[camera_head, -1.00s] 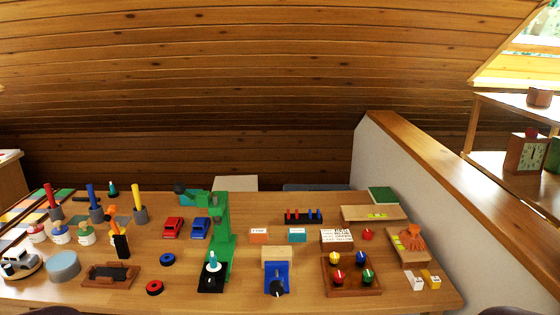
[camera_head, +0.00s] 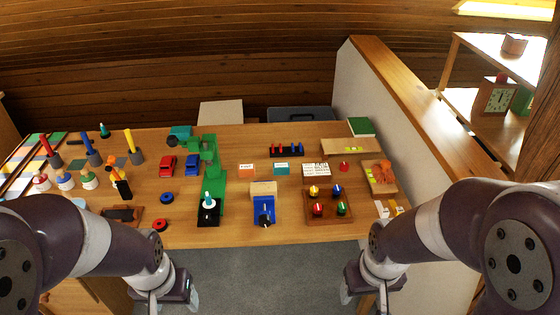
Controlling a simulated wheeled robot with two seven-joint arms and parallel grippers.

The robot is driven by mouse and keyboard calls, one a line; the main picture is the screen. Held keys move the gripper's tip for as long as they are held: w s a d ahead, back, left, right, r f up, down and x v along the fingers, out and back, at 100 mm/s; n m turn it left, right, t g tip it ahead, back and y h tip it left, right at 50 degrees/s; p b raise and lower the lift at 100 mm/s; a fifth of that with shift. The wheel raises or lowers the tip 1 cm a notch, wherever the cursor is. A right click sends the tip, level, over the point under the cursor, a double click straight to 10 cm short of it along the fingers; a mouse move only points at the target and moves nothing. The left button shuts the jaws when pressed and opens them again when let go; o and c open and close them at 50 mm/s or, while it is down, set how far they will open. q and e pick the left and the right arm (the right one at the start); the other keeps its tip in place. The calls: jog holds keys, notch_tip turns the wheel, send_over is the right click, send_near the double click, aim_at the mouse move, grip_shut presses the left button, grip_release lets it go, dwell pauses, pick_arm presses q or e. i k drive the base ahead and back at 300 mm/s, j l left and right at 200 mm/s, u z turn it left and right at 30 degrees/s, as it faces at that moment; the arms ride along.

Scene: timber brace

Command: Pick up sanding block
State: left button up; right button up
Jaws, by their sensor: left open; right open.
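No item is plainly marked as the sanding block, and I cannot tell for certain which it is. One candidate is the dark-topped block in a brown wooden holder (camera_head: 122,214) at the table's front left. Another is the pale wooden block (camera_head: 263,188) at the back of a blue vise (camera_head: 264,208) near the front middle. My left gripper (camera_head: 174,299) is open, low in front of the table at the bottom left. My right gripper (camera_head: 365,298) is open, low in front of the table at the bottom right. Both are apart from the table items.
The wooden table (camera_head: 300,233) is crowded. A green stand (camera_head: 210,165) rises left of middle, beside red (camera_head: 168,165) and blue (camera_head: 192,164) toy cars. A tray of coloured knobs (camera_head: 328,206) sits front right. A white partition (camera_head: 350,95) borders the right side.

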aim_at(279, 169)
jog(key=u, duration=1.45)
jog(key=z, duration=1.6)
jog(key=i+l+u, duration=0.1)
jog(key=i+u, duration=0.3)
jog(key=i+l+u, duration=0.1)
jog(key=u, duration=0.25)
jog(key=i+l+u, duration=0.5)
jog(key=u, duration=0.25)
jog(key=l, duration=0.1)
